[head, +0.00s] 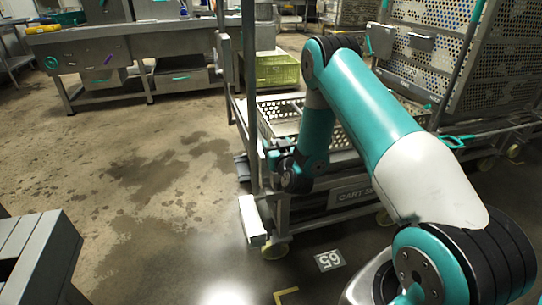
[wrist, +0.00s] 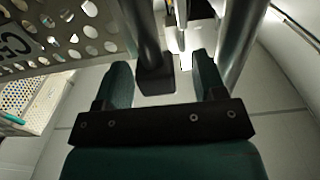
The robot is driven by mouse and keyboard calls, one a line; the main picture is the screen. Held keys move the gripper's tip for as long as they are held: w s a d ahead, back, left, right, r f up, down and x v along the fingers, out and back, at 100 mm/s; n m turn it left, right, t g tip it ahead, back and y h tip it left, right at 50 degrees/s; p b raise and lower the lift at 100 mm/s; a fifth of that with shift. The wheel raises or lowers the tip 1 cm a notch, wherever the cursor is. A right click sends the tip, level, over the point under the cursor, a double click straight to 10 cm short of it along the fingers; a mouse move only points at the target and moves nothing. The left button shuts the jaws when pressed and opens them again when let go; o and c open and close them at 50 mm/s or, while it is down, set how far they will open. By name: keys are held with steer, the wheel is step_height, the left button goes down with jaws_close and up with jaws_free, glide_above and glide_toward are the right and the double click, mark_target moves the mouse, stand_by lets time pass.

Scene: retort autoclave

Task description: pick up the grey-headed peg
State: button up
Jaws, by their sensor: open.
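My gripper (wrist: 162,72) is open in the wrist view, with its two dark green fingers apart. A dark bar ending in a dark block (wrist: 155,78) shows between the fingers, nearer the left one; I cannot tell whether it touches either finger. A narrow pale piece (wrist: 183,42) shows beyond the fingers, close to the right one. I cannot make out for sure which of these, if any, is the grey-headed peg. In the head view my gripper (head: 277,152) is beside the cart's upright post, small and dark, and no peg can be told there.
The cart's metal post (head: 250,95) stands close by my gripper. Its perforated tray (head: 282,112) lies behind, with a yellow-green crate (head: 277,70) farther back. A perforated panel (wrist: 70,30) fills the upper left of the wrist view. Open floor (head: 150,160) lies left of the cart.

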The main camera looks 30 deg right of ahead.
steer(key=shift+w+d, duration=0.1)
steer(key=shift+d, duration=0.5)
steer(key=shift+a, duration=0.15)
steer(key=shift+w+a, duration=0.1)
steer(key=shift+a, duration=0.1)
steer(key=c, duration=0.4)
steer(key=shift+a, duration=0.1)
jaws_close()
step_height(320, 180, up, 20)
steer(key=p, duration=1.4)
